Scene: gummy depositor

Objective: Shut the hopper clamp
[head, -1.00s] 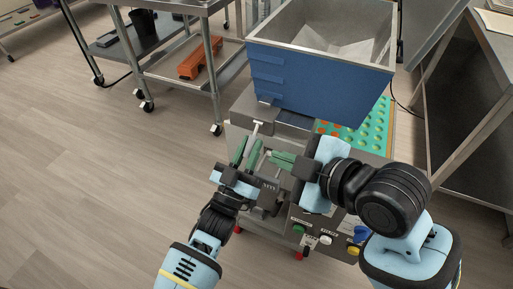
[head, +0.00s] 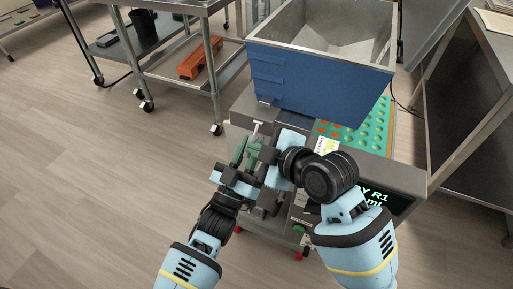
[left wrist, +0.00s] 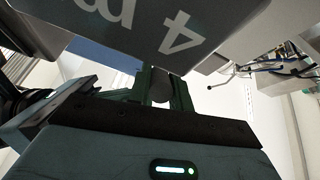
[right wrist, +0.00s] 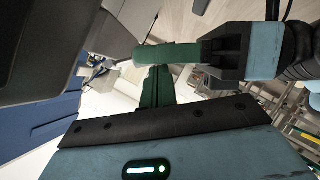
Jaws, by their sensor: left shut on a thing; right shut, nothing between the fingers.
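The blue hopper (head: 318,82) with a steel inside sits on top of the depositor. A pale T-shaped handle (head: 257,126), which looks like the hopper clamp's, stands at the machine's left end, just below the hopper. My left gripper (head: 242,150) is at this handle; in the left wrist view its green fingers are closed around a grey rounded piece (left wrist: 161,91). My right gripper (head: 256,146) is close beside the left one, shut and empty. In the right wrist view its fingertips (right wrist: 155,72) are right by a green left finger (right wrist: 170,53). The clamp's lower part is hidden by the grippers.
A green mould tray (head: 370,130) with round cavities lies right of the hopper's base. The lit display panel (head: 385,203) is at the machine's front right. A steel cart (head: 185,60) stands at the back left, and a steel table (head: 480,100) at the right. Floor at left is clear.

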